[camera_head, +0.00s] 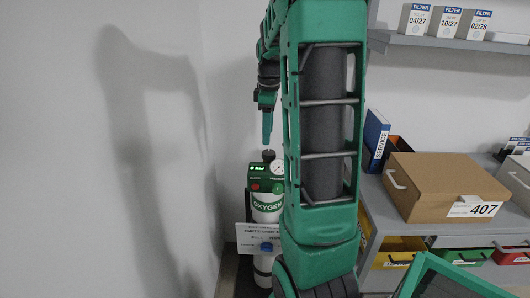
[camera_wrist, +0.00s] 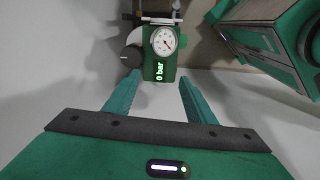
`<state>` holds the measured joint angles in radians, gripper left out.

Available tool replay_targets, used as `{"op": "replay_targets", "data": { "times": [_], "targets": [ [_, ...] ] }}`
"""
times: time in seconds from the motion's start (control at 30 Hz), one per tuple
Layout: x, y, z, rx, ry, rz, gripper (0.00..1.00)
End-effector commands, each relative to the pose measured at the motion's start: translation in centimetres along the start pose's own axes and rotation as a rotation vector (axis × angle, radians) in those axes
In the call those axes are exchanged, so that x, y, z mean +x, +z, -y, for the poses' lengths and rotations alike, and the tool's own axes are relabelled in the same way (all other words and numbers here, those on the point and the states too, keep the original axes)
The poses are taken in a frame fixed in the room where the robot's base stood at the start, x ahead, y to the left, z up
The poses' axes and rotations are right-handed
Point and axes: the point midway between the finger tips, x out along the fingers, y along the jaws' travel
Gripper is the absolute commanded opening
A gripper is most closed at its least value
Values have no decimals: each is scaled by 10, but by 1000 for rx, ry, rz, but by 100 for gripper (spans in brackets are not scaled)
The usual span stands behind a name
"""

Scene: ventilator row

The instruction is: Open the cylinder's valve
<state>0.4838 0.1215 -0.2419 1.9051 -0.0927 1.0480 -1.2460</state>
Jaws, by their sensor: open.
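The oxygen cylinder (camera_head: 268,214), white with a green top, stands upright by the wall, partly hidden behind my arm in the head view. A black knob (camera_head: 268,155) sits on its top, beside a round white gauge (camera_head: 278,168). In the wrist view, the black knob (camera_wrist: 131,56) is left of the gauge (camera_wrist: 165,40), and a green display (camera_wrist: 159,72) reads "0 bar". My gripper (camera_head: 267,141) points down just above the knob. In the wrist view my gripper (camera_wrist: 160,80) is open and empty, with the knob beyond the left fingertip.
A sign (camera_head: 258,238) hangs on the cylinder's front. The grey wall (camera_head: 225,110) is close on the left. To the right, a shelf unit holds a cardboard box (camera_head: 440,185) labelled 407 and a blue binder (camera_head: 376,135). A shelf with filter boxes (camera_head: 445,22) is above.

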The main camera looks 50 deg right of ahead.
Motion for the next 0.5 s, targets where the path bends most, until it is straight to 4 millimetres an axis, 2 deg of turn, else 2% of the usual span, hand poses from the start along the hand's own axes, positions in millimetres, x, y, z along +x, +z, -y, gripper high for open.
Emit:
{"op": "replay_targets", "data": {
  "times": [0.03,0.1,0.2,0.3,0.5],
  "targets": [
    [5,0,-19,-63,2,3,50],
    [10,0,-38,-149,5,3,50],
    [14,0,-57,-235,10,4,50],
    [18,-1,-66,-284,12,3,50],
    [35,-2,-68,-301,10,4,50]
  ]
}}
